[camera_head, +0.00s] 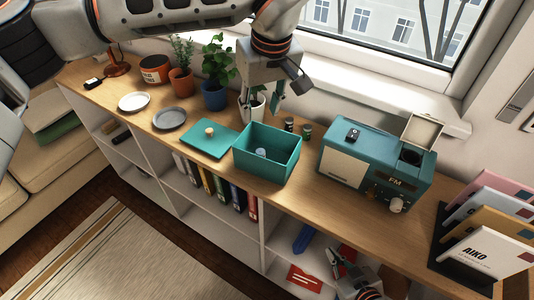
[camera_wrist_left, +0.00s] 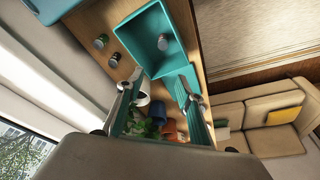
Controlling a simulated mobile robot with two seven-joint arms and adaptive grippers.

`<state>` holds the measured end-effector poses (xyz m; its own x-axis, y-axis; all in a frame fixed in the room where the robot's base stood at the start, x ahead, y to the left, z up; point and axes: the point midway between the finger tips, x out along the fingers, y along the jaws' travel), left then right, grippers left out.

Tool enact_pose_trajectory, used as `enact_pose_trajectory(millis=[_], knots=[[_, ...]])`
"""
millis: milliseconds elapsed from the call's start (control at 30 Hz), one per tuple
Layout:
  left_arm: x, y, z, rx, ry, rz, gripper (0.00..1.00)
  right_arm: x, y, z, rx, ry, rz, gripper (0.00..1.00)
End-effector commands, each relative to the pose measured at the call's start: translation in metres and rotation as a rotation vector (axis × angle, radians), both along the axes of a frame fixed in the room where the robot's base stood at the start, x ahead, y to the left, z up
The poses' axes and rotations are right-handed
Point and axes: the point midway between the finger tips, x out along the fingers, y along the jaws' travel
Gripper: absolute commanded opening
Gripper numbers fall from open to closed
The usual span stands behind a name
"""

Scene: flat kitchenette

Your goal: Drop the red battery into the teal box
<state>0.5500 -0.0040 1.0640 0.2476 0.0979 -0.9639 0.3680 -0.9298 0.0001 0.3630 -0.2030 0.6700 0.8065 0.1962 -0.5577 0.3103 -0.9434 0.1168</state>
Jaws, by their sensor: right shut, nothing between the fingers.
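The open teal box (camera_head: 285,166) stands on the wooden counter, with a small pale-blue item (camera_head: 261,152) inside; the box also shows in the left wrist view (camera_wrist_left: 134,38). Two small batteries stand behind it: a dark one (camera_head: 289,124) and a green one (camera_head: 307,131). They also show in the left wrist view, dark (camera_wrist_left: 114,60) and green (camera_wrist_left: 100,41). I cannot make out clearly which is red. My left gripper (camera_head: 263,106) is open and empty, above the counter behind the box; its fingers spread in the wrist view (camera_wrist_left: 158,90). My right gripper (camera_head: 343,264) is shut and empty, low before the shelves.
A teal lid (camera_head: 209,138) lies left of the box. A teal radio (camera_head: 372,165) with a raised flap stands right. Potted plants (camera_head: 214,92), a white pot (camera_head: 252,106) and plates (camera_head: 169,119) stand left and behind. A letter rack (camera_head: 462,257) is far right.

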Motion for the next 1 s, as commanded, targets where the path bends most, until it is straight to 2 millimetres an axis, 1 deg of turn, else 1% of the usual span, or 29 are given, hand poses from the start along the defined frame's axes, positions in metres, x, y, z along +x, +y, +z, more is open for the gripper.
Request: enact_pose_trajectory(millis=[33,100,300,400,500,667,1000], knots=[[-0.001,-0.001,0.012,0.001,-0.006,-0.001,0.37,0.0,0.0,0.0,0.0,0.0,0.0,0.0],[-0.005,-0.003,0.026,0.0,-0.007,-0.002,0.37,0.0,0.0,0.0,0.001,0.0,0.0,0.0],[-0.015,-0.006,0.064,0.001,-0.005,0.0,0.37,-0.001,0.001,0.0,0.001,0.0,0.0,0.0],[-0.019,-0.008,0.078,0.001,-0.004,0.0,0.37,-0.001,0.001,0.0,0.001,0.0,0.0,0.0],[-0.022,-0.009,0.089,0.001,-0.002,0.0,0.37,-0.001,0.001,0.0,0.001,0.0,0.0,0.0],[-0.025,-0.01,0.096,0.0,0.0,0.0,0.37,-0.001,0.001,0.0,0.002,0.001,0.001,0.0],[-0.025,-0.01,0.096,0.0,0.001,-0.001,0.37,-0.001,0.001,0.0,0.002,0.001,0.001,0.0]])
